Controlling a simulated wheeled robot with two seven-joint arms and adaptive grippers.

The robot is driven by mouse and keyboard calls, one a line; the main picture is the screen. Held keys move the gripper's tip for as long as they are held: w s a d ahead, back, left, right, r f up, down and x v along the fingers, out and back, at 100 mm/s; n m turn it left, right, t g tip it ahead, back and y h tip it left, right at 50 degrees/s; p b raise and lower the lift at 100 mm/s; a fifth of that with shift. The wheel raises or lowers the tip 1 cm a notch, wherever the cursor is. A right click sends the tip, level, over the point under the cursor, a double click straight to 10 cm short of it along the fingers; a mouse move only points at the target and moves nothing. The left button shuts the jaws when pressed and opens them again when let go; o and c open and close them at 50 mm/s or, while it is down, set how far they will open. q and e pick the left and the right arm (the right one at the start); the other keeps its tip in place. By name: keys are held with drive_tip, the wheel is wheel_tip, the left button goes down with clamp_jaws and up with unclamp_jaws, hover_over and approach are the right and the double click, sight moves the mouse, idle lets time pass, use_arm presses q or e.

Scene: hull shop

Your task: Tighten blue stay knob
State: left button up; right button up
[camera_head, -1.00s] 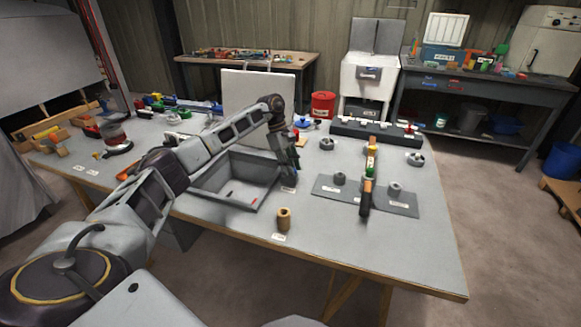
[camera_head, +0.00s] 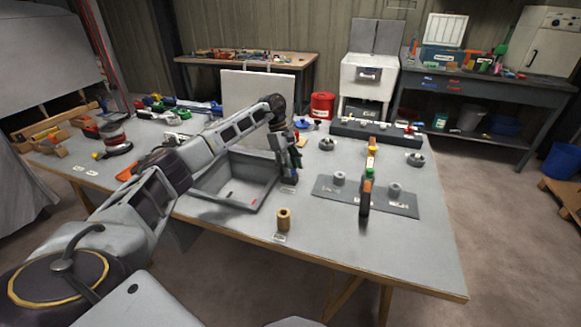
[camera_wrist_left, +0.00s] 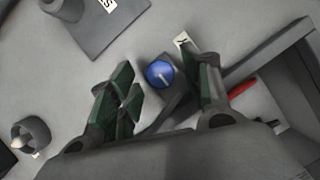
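The blue knob (camera_wrist_left: 159,74) shows in the left wrist view as a small round blue cap with a pale line across it. My left gripper (camera_wrist_left: 157,66) is open, with one green-padded finger on each side of the knob. I cannot tell whether either finger touches it. My right gripper is in neither view.
The grey open tray (camera_head: 215,203) lies left of my gripper. A tan cylinder (camera_head: 283,219) stands near the table's front edge. A dark grey plate (camera_head: 400,207) with two grey knobs lies to the right. A white board (camera_head: 258,95) stands behind. The table's right front is clear.

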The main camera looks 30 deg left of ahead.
use_arm(q)
drive_tip(key=v, duration=1.2)
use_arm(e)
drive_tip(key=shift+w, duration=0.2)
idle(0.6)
use_arm(q)
drive_tip(key=shift+d, duration=0.1)
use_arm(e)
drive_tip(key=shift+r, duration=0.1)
use_arm(q)
wheel_tip(320, 180, up, 22)
drive_tip(key=p, duration=2.2)
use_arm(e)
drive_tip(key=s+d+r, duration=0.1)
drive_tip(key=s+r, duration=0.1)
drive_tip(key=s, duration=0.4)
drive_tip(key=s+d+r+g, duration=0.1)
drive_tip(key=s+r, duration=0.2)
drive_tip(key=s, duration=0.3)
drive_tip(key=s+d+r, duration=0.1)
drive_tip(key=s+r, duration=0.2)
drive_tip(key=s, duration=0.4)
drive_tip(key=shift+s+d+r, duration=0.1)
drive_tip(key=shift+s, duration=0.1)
